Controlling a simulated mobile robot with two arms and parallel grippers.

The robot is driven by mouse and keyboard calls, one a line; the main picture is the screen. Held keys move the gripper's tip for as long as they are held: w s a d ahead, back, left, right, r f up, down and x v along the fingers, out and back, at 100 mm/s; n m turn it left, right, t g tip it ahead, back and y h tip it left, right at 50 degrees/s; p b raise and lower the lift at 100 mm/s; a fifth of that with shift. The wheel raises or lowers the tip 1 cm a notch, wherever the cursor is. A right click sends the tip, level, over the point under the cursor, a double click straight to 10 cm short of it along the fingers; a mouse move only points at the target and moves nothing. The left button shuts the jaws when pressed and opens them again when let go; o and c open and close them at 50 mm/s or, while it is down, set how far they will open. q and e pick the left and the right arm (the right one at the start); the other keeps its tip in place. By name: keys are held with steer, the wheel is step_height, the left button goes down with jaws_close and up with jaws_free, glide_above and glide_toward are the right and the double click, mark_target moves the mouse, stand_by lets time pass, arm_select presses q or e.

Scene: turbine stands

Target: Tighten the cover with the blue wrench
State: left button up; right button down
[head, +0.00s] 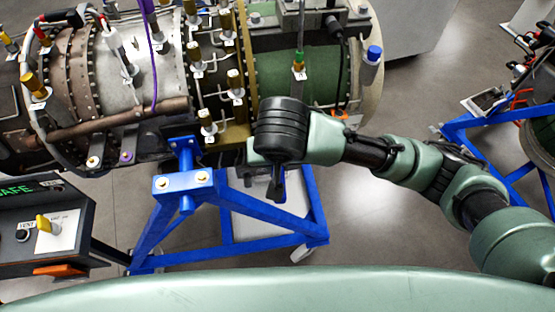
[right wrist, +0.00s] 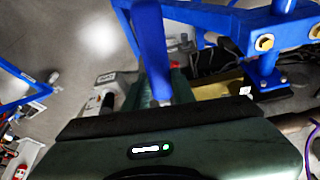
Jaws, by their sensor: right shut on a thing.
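In the right wrist view, a smooth blue bar with a rounded end, which looks like the handle of the blue wrench (right wrist: 152,55), stands up beyond my gripper's body. The gripper is shut on it. I cannot tell which part of the engine is the cover. My left gripper is not in view.
The blue stand (head: 312,215) carries the engine; its bracket (head: 183,184) has two gold bolts. A control box (head: 45,235) with a yellow switch and green "SAFE" display is at left. Another blue stand (head: 470,130) is at right. Floor between the stands is clear.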

steer(key=shift+w+r, duration=0.2)
steer(key=shift+r, duration=2.35)
